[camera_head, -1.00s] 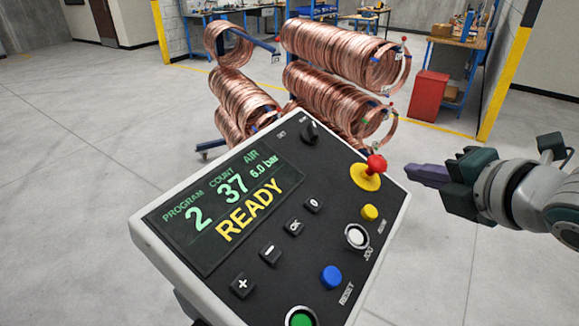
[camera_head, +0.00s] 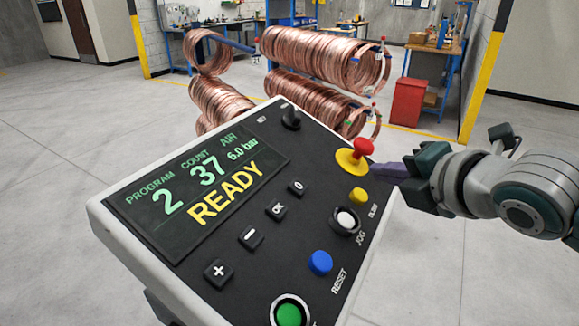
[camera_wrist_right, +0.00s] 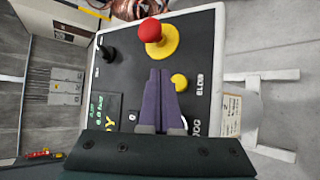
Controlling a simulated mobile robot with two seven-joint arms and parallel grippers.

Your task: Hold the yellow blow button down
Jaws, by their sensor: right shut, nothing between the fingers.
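The yellow blow button (camera_head: 358,195) sits on the tilted black control panel (camera_head: 240,250), below the red emergency knob (camera_head: 363,148) on its yellow base. In the right wrist view the button (camera_wrist_right: 179,82) is just right of my fingertips. My right gripper (camera_head: 378,169) is shut and empty, its purple fingers pointing left at the panel's right edge, a little above and right of the button. In the right wrist view the shut fingers (camera_wrist_right: 160,75) reach over the panel. I cannot tell the height gap; no contact with the button shows. My left gripper is not in view.
The display (camera_head: 200,190) reads READY, count 37. The white jog button (camera_head: 346,220), blue reset button (camera_head: 320,263) and green button (camera_head: 289,314) are below the yellow one. Copper coils (camera_head: 320,62) hang on a rack behind. A red bin (camera_head: 408,101) stands behind right.

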